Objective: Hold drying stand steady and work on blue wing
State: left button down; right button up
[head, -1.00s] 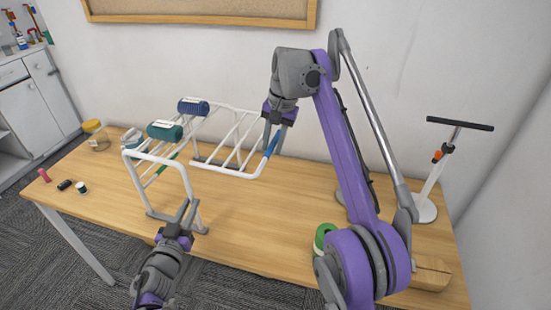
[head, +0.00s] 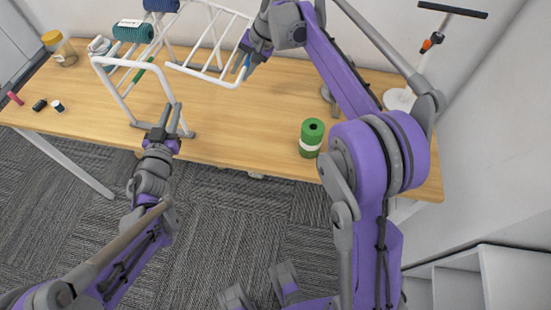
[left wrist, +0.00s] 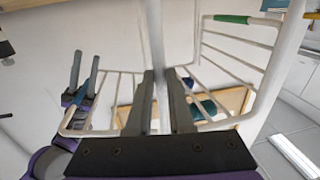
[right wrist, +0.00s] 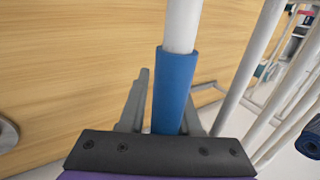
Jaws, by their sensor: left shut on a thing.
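The white drying stand (head: 153,75) stands on the wooden table, one barred wing spread to the right. My left gripper (head: 168,115) is at its front leg; in the left wrist view its fingers (left wrist: 164,100) are shut on the white tube (left wrist: 158,40). The blue wing has a blue sleeve (right wrist: 173,90) on its white rail. My right gripper (head: 246,62) is at that sleeve. In the right wrist view its fingers (right wrist: 165,110) stand apart on either side of the sleeve; contact is unclear.
Green (head: 132,32) and blue (head: 160,5) rolls lie on the stand. A yellow-lidded jar (head: 57,47) and small items are left. A T-topped stand (head: 440,40) is at back right.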

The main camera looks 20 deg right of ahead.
jog(key=w+a+f+t+y, duration=0.2)
jog(key=a, duration=0.1)
jog(key=w+a+f+t+y, duration=0.2)
jog(key=w+a+y, duration=0.1)
jog(key=w+a+f+t+y, duration=0.1)
jog(key=w+a+f+y, duration=0.1)
jog(key=a, duration=0.1)
jog(key=shift+w+a+f+t, duration=0.1)
jog(key=shift+w+a+t, duration=0.2)
jog(key=shift+a+t, duration=0.1)
jog(key=f+v, duration=0.1)
jog(key=v, duration=1.1)
jog(key=s+a+r+n+g+h+p, duration=0.2)
jog(key=s+a+n, duration=0.1)
jog(key=s+n, duration=0.35)
jog(key=s+a+r+n+g+h+p, duration=0.1)
jog(key=s+a+r+n+h, duration=0.15)
jog(key=s+n, duration=0.45)
jog(key=s+d+f+m+h+p, duration=0.1)
jog(key=s+m+h, duration=0.1)
jog(key=s, duration=0.6)
jog(key=s+d+f+m+g+h+p, duration=0.1)
jog(key=s+d+m+h+p, duration=0.1)
jog(key=s, duration=0.6)
jog(key=shift+s+f+h, duration=0.25)
jog(key=shift+f+h, duration=0.05)
jog(key=shift+h, duration=0.35)
